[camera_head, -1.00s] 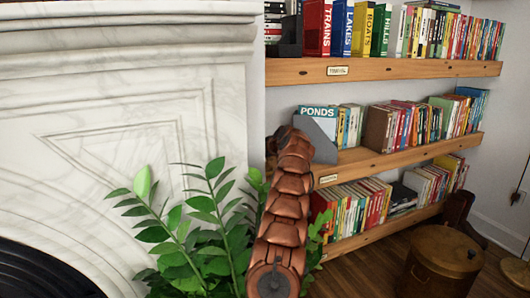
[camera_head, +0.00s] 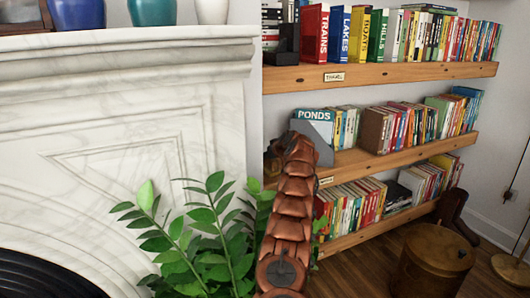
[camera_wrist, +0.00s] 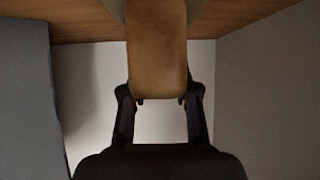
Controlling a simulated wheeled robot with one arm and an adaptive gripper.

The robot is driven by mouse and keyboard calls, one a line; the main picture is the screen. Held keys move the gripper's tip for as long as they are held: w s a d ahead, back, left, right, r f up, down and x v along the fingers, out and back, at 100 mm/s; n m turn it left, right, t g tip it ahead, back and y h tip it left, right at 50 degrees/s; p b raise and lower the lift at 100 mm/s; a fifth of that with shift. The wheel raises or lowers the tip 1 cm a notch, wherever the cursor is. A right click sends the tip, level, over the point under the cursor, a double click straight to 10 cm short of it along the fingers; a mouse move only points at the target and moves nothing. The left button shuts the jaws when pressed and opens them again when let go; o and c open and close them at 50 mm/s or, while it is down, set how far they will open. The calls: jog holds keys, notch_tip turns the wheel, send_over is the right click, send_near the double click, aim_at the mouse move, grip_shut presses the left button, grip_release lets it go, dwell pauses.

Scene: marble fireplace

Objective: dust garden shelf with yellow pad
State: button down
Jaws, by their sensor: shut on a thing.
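The middle wooden shelf (camera_head: 405,157) carries a small label too small to read and a row of books beginning with one marked PONDS (camera_head: 315,114). My arm reaches to its left end, by a grey bookend (camera_head: 325,130); in the head view my gripper is hidden behind the arm. In the wrist view my gripper (camera_wrist: 160,101) is shut on the yellow pad (camera_wrist: 157,52), which looks brownish-yellow in dim light. The pad's far end overlaps a wooden board (camera_wrist: 90,28) at the top. I cannot tell whether they touch.
Books fill the upper shelf (camera_head: 390,74) and the lower shelf (camera_head: 378,229). A leafy plant (camera_head: 215,235) stands around the arm's lower part. The marble fireplace (camera_head: 120,120) is on the left, with vases (camera_head: 152,12) on its mantel. A wooden drum-like container (camera_head: 435,262) stands on the floor at right.

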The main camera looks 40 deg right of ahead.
jog(key=shift+s+d+p, duration=0.35)
jog(key=shift+d+p, duration=0.45)
jog(key=shift+p, duration=0.5)
jog(key=shift+s+d+p, duration=0.3)
jog(key=shift+d+p, duration=0.5)
jog(key=shift+p, duration=0.45)
jog(key=shift+s+d+f+p, duration=0.15)
jog(key=shift+d+f+p, duration=0.1)
jog(key=shift+p, duration=0.15)
jog(key=shift+f, duration=0.1)
notch_tip(320, 180, up, 6)
jog(key=p, duration=0.4)
jog(key=shift+r+p, duration=0.2)
jog(key=shift+p, duration=0.1)
notch_tip(320, 180, up, 3)
jog(key=shift+f+p, duration=0.1)
jog(key=shift+p, duration=1.15)
